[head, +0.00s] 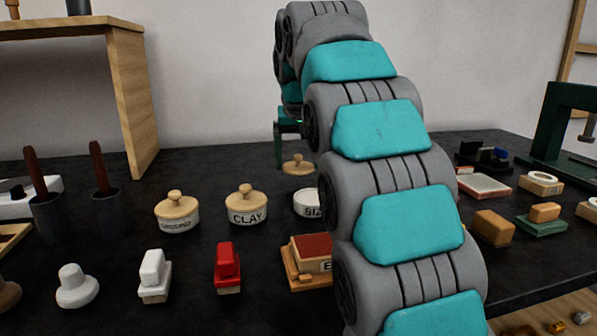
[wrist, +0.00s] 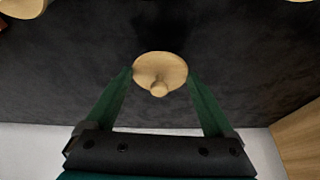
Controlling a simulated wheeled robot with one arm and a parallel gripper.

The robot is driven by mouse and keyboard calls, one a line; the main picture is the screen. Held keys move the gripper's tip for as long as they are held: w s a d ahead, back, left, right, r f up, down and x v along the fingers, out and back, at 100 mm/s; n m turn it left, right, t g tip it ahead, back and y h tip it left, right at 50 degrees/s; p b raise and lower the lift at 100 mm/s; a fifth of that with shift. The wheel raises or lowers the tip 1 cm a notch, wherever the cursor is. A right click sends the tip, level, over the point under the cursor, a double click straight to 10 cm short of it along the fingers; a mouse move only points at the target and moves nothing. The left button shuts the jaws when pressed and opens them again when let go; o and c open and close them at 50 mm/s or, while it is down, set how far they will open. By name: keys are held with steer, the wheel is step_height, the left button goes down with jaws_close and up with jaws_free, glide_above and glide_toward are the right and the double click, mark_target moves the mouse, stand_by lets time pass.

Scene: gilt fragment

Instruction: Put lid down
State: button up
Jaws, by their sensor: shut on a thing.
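A round wooden lid with a small knob (head: 298,165) is behind the open white jar marked SIZ (head: 307,204), part of whose label is hidden by my arm. In the wrist view the lid (wrist: 160,72) sits between the two green fingertips of my gripper (wrist: 160,75), which is shut on its rim. The lid looks level and close over the dark bench top. I cannot tell whether it touches the bench. The jar has no lid on it.
Lidded jars marked GROUND (head: 177,213) and CLAY (head: 246,205) stand left of the open jar. A red-topped block (head: 312,250) sits in front. A red stamp (head: 228,268) and white pieces (head: 154,275) stand front left. Dark bench around the lid looks clear.

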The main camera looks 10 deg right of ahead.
mark_target(299, 169)
steer(key=shift+f+b, duration=0.9)
steer(key=shift+f, duration=0.6)
steer(key=shift+f, duration=0.15)
steer(key=o, duration=1)
steer(key=shift+o, duration=0.2)
